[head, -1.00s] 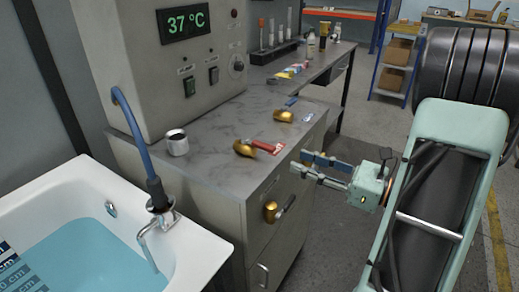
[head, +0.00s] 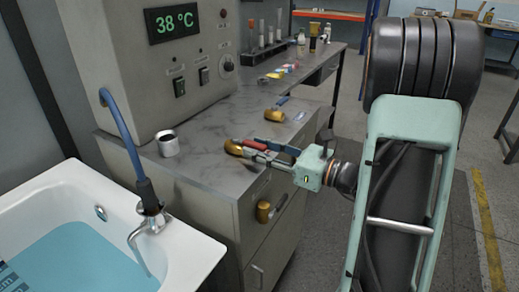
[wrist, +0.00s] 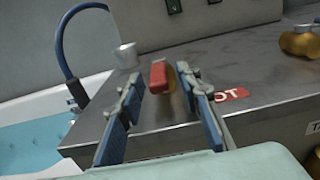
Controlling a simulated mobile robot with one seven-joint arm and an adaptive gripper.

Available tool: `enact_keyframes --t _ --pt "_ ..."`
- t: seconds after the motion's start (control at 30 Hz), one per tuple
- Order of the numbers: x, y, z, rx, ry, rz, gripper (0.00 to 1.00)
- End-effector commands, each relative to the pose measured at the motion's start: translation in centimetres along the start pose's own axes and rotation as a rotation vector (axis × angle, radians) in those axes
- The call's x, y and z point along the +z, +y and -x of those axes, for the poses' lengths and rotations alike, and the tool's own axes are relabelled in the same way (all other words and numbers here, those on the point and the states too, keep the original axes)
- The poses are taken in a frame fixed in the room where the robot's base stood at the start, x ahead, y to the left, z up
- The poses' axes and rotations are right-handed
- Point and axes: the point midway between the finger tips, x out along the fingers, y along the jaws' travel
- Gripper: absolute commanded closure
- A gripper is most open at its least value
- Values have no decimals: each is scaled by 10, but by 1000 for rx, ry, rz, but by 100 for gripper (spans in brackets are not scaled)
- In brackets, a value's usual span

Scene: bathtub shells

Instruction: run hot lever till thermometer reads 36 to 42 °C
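The thermometer display (head: 174,22) on the grey cabinet reads 38 °C. The hot lever has a red handle (head: 255,144) and a brass body (head: 233,147), and lies on the grey counter. In the wrist view the red handle (wrist: 158,76) sits between and just beyond my fingertips, beside a red HOT label (wrist: 232,94). My gripper (head: 252,148) is open around the handle's end, with a gap on both sides in the wrist view. The tub (head: 208,250) holds blue water (head: 75,262) under a chrome spout (head: 137,240); whether water flows is unclear.
A blue-handled brass lever (head: 275,114) stands farther back on the counter. Another brass lever (head: 264,211) is on the cabinet front below. A white cup (head: 168,144) stands left of the hot lever. Bottles and tubes line the far bench (head: 322,58).

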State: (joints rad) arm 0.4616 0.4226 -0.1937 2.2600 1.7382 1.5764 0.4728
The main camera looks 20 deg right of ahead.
Motion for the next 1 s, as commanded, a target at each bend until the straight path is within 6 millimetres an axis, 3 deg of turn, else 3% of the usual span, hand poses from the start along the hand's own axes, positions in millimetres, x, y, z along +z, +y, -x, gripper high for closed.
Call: enact_keyframes --t 0.07,0.33,1.0 --pt "0 0 0 0 0 0 69" --pt "0 0 0 0 0 0 99" --pt "0 2 -2 11 1 0 100"
